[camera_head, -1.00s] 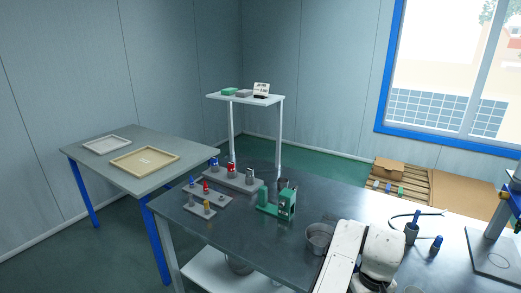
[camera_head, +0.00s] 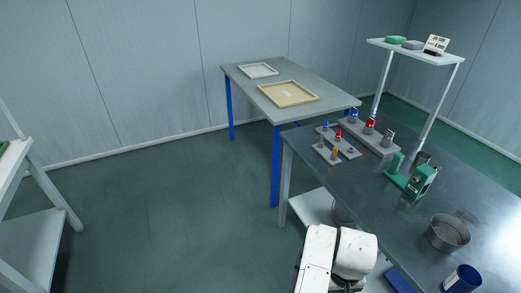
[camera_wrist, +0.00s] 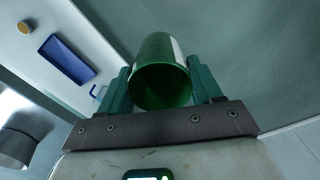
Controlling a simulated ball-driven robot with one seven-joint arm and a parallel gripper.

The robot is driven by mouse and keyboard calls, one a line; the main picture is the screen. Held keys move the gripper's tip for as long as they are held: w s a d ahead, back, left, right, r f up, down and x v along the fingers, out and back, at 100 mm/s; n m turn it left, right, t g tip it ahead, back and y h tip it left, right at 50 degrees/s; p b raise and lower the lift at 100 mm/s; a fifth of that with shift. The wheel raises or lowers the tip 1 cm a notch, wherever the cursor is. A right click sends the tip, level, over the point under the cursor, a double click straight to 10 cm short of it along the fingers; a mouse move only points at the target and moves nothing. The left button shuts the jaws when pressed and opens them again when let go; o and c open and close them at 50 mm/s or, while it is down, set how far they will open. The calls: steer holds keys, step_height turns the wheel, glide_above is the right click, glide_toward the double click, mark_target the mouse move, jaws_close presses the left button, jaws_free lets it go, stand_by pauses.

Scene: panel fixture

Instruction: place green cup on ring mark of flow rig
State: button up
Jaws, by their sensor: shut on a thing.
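In the wrist view my gripper (camera_wrist: 160,82) is shut on the green cup (camera_wrist: 158,52), with one green finger on each side. The cup's open mouth faces the camera, and it looks empty inside. In the head view my white arm shows at the bottom, but the gripper and cup are not visible there. Grey plates with red, blue and yellow fittings (camera_head: 372,138) stand on the dark table, apart from my arm. A green device (camera_head: 412,178) stands to their right. I cannot tell which is the flow rig, and no ring mark can be made out.
The dark table (camera_head: 340,172) also bears a metal pot (camera_head: 449,233) and a blue cup (camera_head: 462,279). A grey-topped table (camera_head: 325,82) with two trays stands behind. Open floor (camera_head: 170,200) lies left. The wrist view shows a blue tray (camera_wrist: 67,60) on a white surface.

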steer(key=w+r, duration=0.2)
steer(key=r, duration=0.1)
steer(key=shift+w+d+r, duration=0.1)
steer(key=shift+w+r, duration=0.1)
steer(key=shift+w, duration=0.15)
steer(key=s+f, duration=0.1)
steer(key=f, duration=0.1)
steer(key=s+f, duration=0.2)
steer(key=shift+s+d+f, duration=0.15)
steer(key=shift+s+f, duration=0.1)
steer(key=shift+s, duration=0.05)
steer(key=shift+s+f, duration=0.25)
steer(key=shift+s, duration=0.05)
steer(key=shift+a, duration=0.2)
